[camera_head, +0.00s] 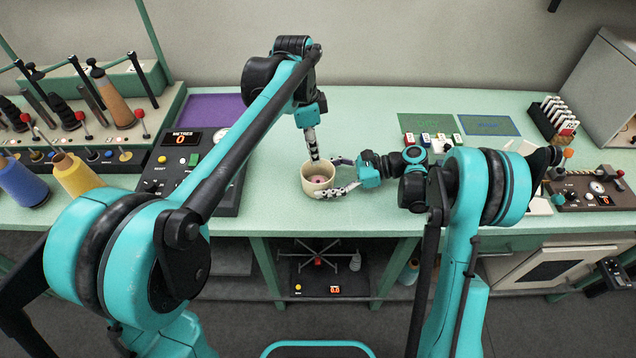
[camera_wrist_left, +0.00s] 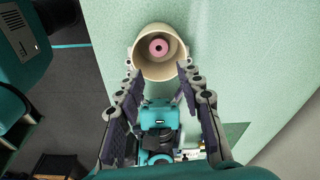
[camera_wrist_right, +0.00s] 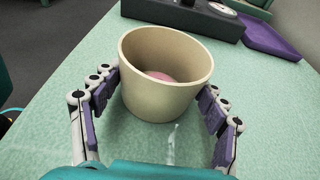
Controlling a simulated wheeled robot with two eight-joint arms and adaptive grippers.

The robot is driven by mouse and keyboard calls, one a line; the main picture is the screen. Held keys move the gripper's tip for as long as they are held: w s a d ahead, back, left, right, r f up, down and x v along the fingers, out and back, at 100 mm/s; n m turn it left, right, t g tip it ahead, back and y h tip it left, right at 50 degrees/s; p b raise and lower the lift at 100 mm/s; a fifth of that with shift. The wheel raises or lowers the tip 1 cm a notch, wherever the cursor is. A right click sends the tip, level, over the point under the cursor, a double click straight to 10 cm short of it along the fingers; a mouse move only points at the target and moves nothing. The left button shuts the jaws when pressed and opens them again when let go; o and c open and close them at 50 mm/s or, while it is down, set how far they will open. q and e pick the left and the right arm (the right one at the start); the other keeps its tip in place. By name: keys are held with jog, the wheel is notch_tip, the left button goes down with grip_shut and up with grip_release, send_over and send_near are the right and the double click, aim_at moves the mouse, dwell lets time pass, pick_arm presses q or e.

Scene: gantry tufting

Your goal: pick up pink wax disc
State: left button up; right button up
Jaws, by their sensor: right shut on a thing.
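The pink wax disc (camera_wrist_left: 159,47) is a small ring with a dark centre. It lies inside a cream cup (camera_head: 311,192), on its bottom; only part of it shows in the right wrist view (camera_wrist_right: 158,76). My right gripper (camera_head: 331,178) is shut on the cup, one finger on each side of its wall, and the cup stands upright at the bench's front. My left gripper (camera_head: 313,158) points down just over the cup's far rim. In the left wrist view (camera_wrist_left: 161,76) its fingers are apart with nothing between them, and the disc is beyond the fingertips.
Yarn cones (camera_head: 113,100) stand farther left. Coloured cartridges (camera_head: 425,139) and a white-slotted rack (camera_head: 553,118) are at right. The bench (camera_head: 365,110) behind the cup is clear.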

pick_arm(q)
send_over(317, 178)
jog(key=s, duration=0.1)
notch_tip(317, 178, down, 7)
jog(key=shift+r, duration=0.1)
notch_tip(317, 178, down, 5)
jog(key=shift+f, duration=0.1)
jog(key=shift+c, duration=0.6)
jog(key=c, duration=0.3)
